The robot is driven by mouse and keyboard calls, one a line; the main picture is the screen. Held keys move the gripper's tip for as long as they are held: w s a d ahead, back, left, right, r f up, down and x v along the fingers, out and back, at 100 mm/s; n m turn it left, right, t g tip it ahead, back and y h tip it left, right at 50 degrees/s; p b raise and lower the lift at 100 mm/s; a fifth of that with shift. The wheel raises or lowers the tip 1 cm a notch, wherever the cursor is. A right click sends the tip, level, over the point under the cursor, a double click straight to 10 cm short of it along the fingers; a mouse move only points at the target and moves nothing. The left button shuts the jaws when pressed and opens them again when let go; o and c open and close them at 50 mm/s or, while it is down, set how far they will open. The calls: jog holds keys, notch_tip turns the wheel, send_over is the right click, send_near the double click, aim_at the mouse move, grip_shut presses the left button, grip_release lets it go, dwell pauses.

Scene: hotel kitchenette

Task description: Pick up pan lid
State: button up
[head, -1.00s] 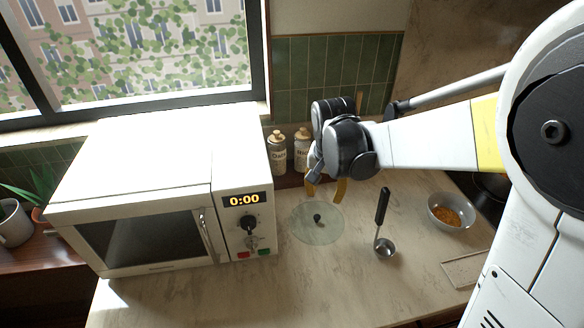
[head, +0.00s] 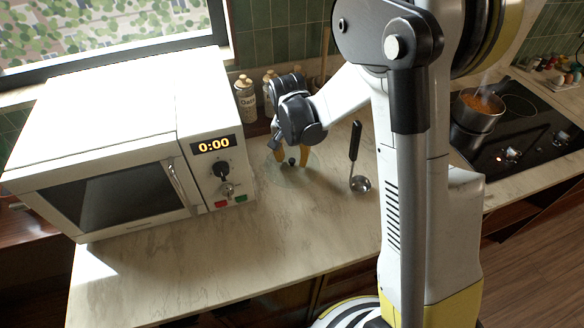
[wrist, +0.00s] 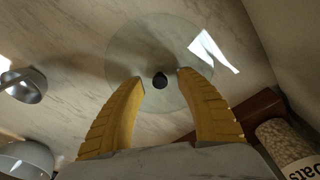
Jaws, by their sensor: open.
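The pan lid (head: 291,178) is a round clear glass disc with a small black knob, lying flat on the marble counter to the right of the microwave. It also shows in the wrist view (wrist: 130,46), with its knob (wrist: 160,80) between and just beyond the fingertips. My gripper (head: 290,158) is right above the lid, pointing down, its yellow fingers on either side of the knob. In the wrist view my gripper (wrist: 160,74) is open, with a gap between each finger and the knob. I cannot tell whether the fingertips touch the glass.
The white microwave (head: 100,110) stands close on the left. A ladle (head: 355,150) lies to the right. Jars (head: 246,98) stand behind, one labelled oats in the wrist view (wrist: 285,140). A pot (head: 478,112) sits on the black hob. The front counter is clear.

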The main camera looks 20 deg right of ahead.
jog(key=shift+w+f, duration=0.1)
jog(key=shift+f, duration=0.6)
jog(key=shift+r, duration=0.1)
grip_shut()
